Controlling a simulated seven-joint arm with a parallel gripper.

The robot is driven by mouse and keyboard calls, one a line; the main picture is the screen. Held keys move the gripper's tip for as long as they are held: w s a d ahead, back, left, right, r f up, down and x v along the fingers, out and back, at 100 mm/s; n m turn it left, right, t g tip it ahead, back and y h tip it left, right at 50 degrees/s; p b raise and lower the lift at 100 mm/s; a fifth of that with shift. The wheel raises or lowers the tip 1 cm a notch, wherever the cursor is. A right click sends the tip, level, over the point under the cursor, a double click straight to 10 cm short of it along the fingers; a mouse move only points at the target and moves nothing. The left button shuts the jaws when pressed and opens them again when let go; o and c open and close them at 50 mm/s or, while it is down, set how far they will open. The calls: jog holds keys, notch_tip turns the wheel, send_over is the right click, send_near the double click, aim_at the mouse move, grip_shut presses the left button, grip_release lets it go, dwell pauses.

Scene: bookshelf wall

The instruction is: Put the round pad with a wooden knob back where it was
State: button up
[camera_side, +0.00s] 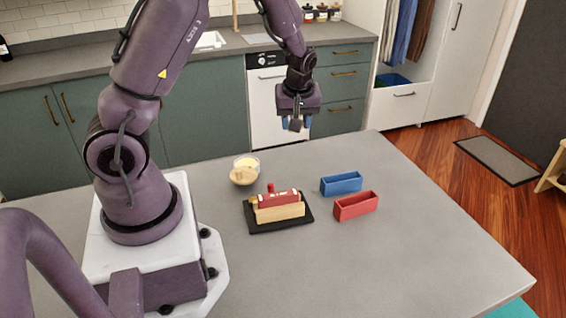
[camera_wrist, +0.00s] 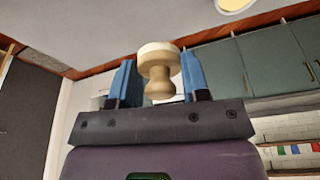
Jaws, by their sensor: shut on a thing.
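The round pad with a wooden knob (camera_wrist: 158,72) shows in the wrist view, with a pale round pad and a turned wooden knob. My gripper (camera_wrist: 160,84) has blue fingers on both sides of the knob and is shut on it. In the side view, my gripper (camera_side: 296,122) is high above the far side of the grey table, with the pad (camera_side: 295,125) small and dark between its fingers. A small round dish (camera_side: 247,161) with a pale yellow inside stands on the table, with a round wooden piece (camera_side: 242,176) in front of it.
A black tray (camera_side: 289,226) holds a wooden block (camera_side: 280,213) and a red piece (camera_side: 278,199). To its right are an open blue box (camera_side: 341,184) and an open red box (camera_side: 356,206). The table's right part is clear.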

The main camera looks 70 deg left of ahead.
jog(key=s+d+f+n+g, duration=0.15)
jog(key=s+n, duration=0.35)
jog(key=s, duration=0.6)
send_over(281, 161)
jog(key=d, duration=0.1)
jog(key=f, duration=0.9)
jog(key=shift+s+d+f, duration=0.2)
jog(key=shift+f, duration=0.1)
jog(key=shift+w+a+f, duration=0.1)
jog(key=shift+w+f, duration=0.05)
jog(key=shift+f, duration=0.1)
jog(key=shift+w+a+f, duration=0.1)
jog(key=shift+w+f, duration=0.05)
jog(key=shift+f, duration=1.5)
